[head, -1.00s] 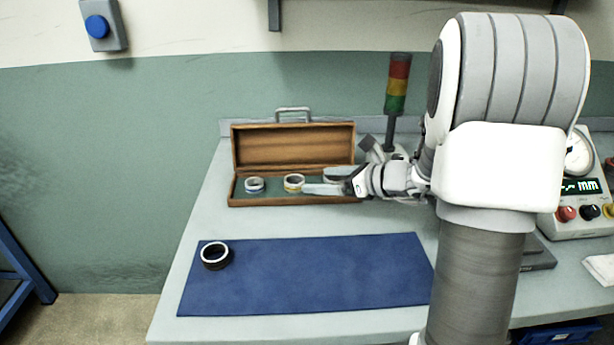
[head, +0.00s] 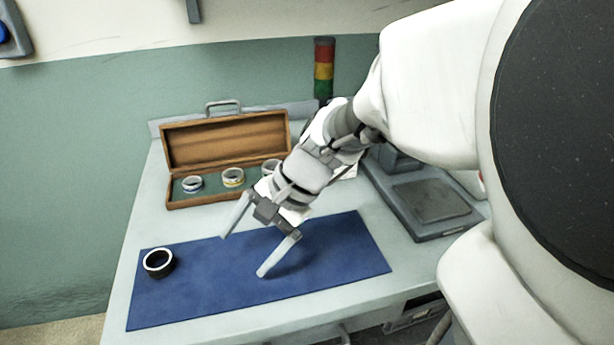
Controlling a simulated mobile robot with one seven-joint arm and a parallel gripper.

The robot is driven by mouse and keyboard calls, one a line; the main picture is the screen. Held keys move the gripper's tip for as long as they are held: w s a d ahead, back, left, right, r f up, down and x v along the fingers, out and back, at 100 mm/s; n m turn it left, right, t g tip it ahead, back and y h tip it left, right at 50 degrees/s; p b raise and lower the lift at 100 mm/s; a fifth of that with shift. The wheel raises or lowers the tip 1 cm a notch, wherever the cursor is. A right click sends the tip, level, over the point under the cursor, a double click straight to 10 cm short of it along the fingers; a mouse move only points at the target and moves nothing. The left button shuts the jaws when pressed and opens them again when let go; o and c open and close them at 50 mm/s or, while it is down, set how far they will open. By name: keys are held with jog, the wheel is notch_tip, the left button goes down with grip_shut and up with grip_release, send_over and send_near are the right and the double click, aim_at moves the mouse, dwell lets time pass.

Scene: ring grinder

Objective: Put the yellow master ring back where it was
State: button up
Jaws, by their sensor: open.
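The yellow master ring (head: 233,177) sits in the open wooden case (head: 186,204), in the middle of its row. A blue-marked ring (head: 193,184) is to its left. A third ring (head: 270,166) is to its right, partly hidden by my arm. My gripper (head: 243,256) is open and empty above the blue mat, with its two fingers spread wide. It is in front of the case and apart from all the rings.
A black ring with a pale rim (head: 158,263) lies at the left end of the blue mat (head: 200,297). A signal light (head: 324,68) stands at the back. A grey device base (head: 430,205) is to the right. The mat's middle is clear.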

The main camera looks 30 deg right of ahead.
jog(key=s+d+r+n+t+h, duration=0.35)
jog(key=s+r+n+h, duration=0.25)
jog(key=s+n, duration=0.4)
notch_tip(320, 180, up, 15)
jog(key=w+n+p, duration=0.1)
jog(key=p, duration=1.4)
jog(key=shift+w+d+f, duration=0.15)
jog(key=shift+w, duration=0.15)
